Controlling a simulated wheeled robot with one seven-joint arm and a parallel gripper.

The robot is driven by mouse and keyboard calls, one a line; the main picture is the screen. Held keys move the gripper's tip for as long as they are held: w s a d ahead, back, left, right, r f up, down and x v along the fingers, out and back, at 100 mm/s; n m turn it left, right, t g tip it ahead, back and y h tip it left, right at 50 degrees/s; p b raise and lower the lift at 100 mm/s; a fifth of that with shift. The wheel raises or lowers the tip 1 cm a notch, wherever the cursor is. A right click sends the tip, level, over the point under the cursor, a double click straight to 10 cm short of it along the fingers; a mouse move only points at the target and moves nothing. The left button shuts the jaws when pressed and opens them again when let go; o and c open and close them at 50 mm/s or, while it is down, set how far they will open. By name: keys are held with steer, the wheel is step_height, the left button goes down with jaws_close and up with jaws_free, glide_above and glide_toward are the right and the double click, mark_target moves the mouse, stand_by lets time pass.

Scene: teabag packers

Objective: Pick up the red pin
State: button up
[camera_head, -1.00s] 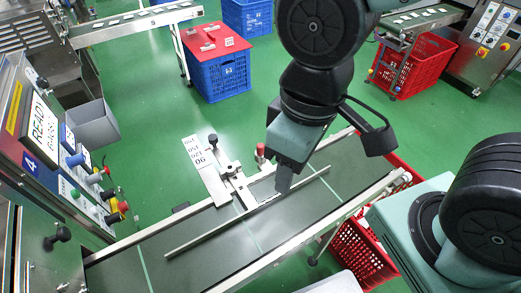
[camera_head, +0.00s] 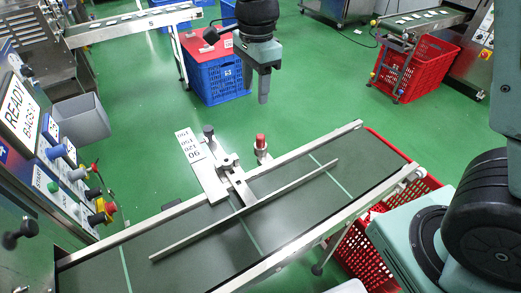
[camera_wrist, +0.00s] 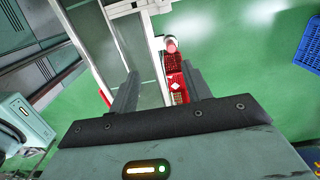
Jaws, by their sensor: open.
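The red pin (camera_head: 260,141) stands upright in a metal holder at the far rail of the conveyor, right of the scale plate. My gripper (camera_head: 264,98) hangs above and beyond the pin in the head view, pointing down, clear of it. In the wrist view my gripper (camera_wrist: 160,92) has its two fingers spread with nothing between them gripped. There the pin's rounded reddish top (camera_wrist: 171,46) shows ahead of the fingers, nearer the right one. Its lower part is hard to tell apart from the red shapes below it.
The dark conveyor (camera_head: 200,245) has metal rails and a guide bar (camera_head: 250,208). The scale plate (camera_head: 207,180) lies left of the pin. A control panel (camera_head: 70,170) stands left. A red crate (camera_head: 350,250) sits under the belt's right end.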

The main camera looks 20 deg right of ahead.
steer(key=w+d+f+m, duration=0.2)
steer(key=w+m, duration=0.1)
steer(key=b, duration=0.2)
glide_toward(261, 136)
steer(key=f, duration=0.5)
steer(key=shift+w+a+f, duration=0.1)
steer(key=shift+w+a, duration=0.05)
steer(key=shift+a, duration=0.25)
steer(key=shift+d+f, duration=0.15)
steer(key=shift+f, duration=1.15)
steer(key=shift+d+f, duration=0.15)
steer(key=shift+f, duration=1.2)
jaws_close()
